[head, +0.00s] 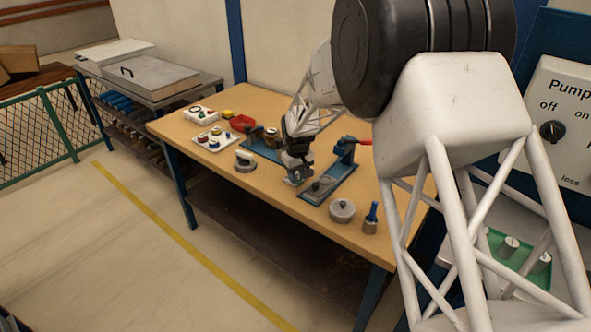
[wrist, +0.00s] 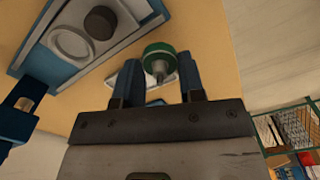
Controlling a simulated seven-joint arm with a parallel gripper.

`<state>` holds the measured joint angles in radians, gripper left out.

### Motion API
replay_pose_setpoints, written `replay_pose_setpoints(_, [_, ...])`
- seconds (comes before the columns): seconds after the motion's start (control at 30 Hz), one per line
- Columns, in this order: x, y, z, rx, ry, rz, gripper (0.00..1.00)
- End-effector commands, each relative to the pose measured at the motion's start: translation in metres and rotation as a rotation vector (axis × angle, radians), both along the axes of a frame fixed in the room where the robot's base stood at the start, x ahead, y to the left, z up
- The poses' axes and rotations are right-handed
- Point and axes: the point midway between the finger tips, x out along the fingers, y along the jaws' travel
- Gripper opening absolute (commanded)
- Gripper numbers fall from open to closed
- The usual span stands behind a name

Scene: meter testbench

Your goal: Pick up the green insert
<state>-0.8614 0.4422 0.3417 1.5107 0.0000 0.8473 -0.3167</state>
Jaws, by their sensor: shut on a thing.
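The green insert (wrist: 158,50) is a round piece with a green rim and a pale metal stem. In the wrist view it sits between the two blue fingers of my gripper (wrist: 158,70), which are shut on it. In the head view my gripper (head: 297,176) points down over the table, just left of a blue fixture. The insert is tiny there, with only a hint of green at the fingertips. I cannot tell whether it touches the table. A white piece (wrist: 130,75) shows partly behind the fingers in the wrist view.
The blue fixture (head: 318,194) is close on the right; its ring and dark knob show in the wrist view. A metal disc (head: 342,210) and blue-handled tool (head: 371,218) stand front right.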

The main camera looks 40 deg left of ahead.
Motion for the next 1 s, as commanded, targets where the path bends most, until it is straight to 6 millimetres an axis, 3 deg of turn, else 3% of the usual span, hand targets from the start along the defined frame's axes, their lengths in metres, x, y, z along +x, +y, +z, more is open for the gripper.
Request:
replay_pose_setpoints(0.5, [-0.049, -0.055, 0.008, 0.0, 0.0, 0.0, 0.13])
replay_pose_setpoints(1.0, [-0.063, -0.071, 0.009, 0.001, 0.0, 0.0, 0.13])
